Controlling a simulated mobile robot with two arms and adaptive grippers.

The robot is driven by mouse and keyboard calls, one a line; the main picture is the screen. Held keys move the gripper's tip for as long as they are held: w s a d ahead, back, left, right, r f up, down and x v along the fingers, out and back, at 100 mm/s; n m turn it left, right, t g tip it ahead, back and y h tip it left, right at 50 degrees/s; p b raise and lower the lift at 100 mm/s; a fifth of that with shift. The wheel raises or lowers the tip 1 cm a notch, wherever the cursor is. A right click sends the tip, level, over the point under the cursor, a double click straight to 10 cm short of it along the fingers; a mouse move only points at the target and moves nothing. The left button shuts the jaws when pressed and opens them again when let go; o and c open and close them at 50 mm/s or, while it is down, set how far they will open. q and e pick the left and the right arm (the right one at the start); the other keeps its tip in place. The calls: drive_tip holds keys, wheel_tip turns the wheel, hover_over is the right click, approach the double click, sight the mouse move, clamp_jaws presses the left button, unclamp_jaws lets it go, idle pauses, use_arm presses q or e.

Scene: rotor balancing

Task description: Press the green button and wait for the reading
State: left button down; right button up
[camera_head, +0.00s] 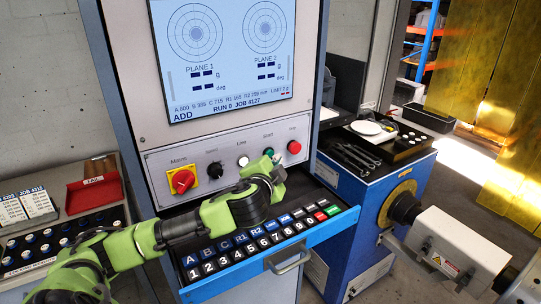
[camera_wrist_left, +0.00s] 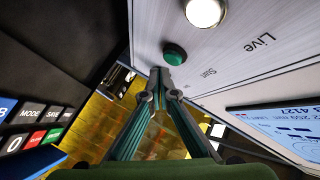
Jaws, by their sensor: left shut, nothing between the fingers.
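The green button (camera_wrist_left: 174,54) labelled Start is on the light control panel. In the head view only part of the green button (camera_head: 267,153) shows behind my left gripper (camera_head: 271,160). In the left wrist view my left gripper (camera_wrist_left: 160,74) is shut and empty, its tips close below the button; I cannot tell whether they touch it. The screen (camera_head: 225,50) shows two round plots for Plane 1 and Plane 2, dashes for values, and "RUN 0 JOB 4127". My right gripper is not in view.
A red-on-yellow mains switch (camera_head: 182,181) is further left. An open keypad drawer (camera_head: 290,240) juts out below. A blue machine cabinet (camera_head: 362,205) stands right.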

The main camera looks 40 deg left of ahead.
use_arm(q)
drive_tip(key=shift+a, duration=0.1)
idle(0.6)
drive_tip(key=shift+w+a, duration=0.2)
drive_tip(key=shift+a, duration=0.15)
